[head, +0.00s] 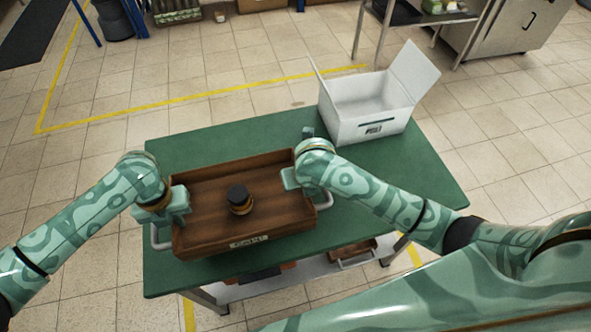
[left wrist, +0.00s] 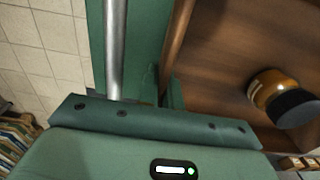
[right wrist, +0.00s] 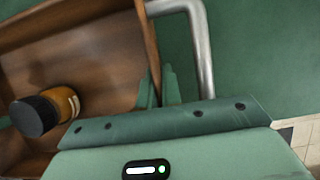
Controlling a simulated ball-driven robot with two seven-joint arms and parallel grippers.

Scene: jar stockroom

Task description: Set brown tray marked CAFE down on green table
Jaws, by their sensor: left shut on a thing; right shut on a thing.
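The brown wooden tray (head: 215,185) is over the front left part of the green table (head: 400,180); I cannot tell whether its base touches the tabletop. A small label (head: 249,242) is on its front, too small to read surely. An amber jar with a black lid (head: 240,200) stands in the tray. My left gripper (head: 178,208) is shut on the tray's left wall, and my right gripper (head: 292,178) on its right wall. The wrist views show the tray wall between the fingers on each side, with silver handles (left wrist: 115,50) (right wrist: 200,50) outside the walls.
An open white box (head: 365,108) stands at the back right of the table. A lower shelf (head: 300,272) under the table holds another brown tray (head: 352,252). Yellow lines (head: 200,95) mark the tiled floor. Green tabletop is bare to the right of the tray.

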